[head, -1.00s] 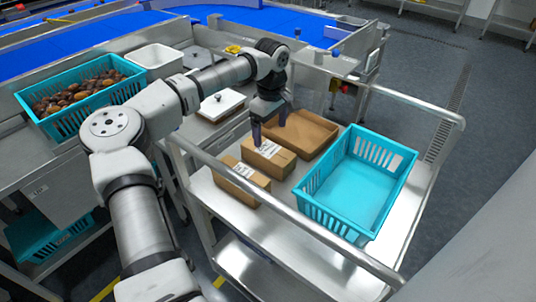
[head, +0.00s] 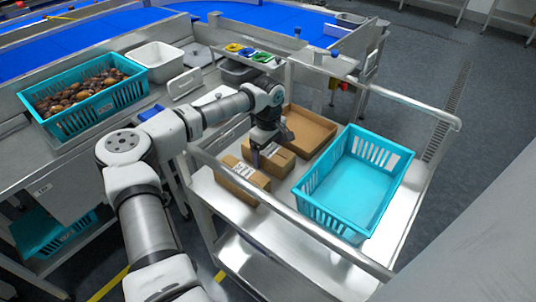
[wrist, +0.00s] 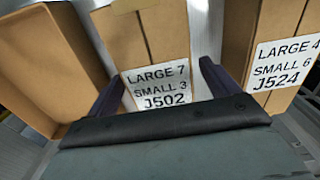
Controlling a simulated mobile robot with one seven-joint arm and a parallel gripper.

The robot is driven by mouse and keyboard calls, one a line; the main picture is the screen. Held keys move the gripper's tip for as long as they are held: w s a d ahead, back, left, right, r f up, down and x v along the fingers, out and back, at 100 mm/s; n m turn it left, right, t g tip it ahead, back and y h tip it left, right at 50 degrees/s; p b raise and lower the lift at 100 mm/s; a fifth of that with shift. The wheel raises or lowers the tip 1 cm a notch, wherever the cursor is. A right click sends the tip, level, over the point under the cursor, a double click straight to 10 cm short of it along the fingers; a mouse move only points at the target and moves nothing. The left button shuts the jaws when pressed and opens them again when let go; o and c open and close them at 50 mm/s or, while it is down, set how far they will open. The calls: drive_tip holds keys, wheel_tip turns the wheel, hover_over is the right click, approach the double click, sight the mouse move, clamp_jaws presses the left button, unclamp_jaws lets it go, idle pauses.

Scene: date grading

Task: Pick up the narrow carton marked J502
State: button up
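The narrow carton marked J502 (wrist: 155,50) is brown cardboard with a white label reading LARGE 7, SMALL 3, J502. It lies in the middle of the wrist view and on the cart in the head view (head: 281,162), partly hidden by my gripper. My gripper (wrist: 160,72) is open, with one dark finger on each side of the carton's labelled end. Gaps show beside the fingers, and I cannot tell how deep they reach. In the head view my gripper (head: 268,152) is low over this carton.
A carton marked J524 (wrist: 258,35) lies to the right, at front left on the cart in the head view (head: 240,184). An open cardboard tray (wrist: 35,75) is on the other side. A teal crate (head: 402,185) stands right. The cart's rail (head: 290,208) runs along the front.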

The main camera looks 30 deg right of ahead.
drive_tip(key=c, duration=0.9)
drive_tip(key=shift+c, duration=1.2)
drive_tip(key=shift+r, duration=0.2)
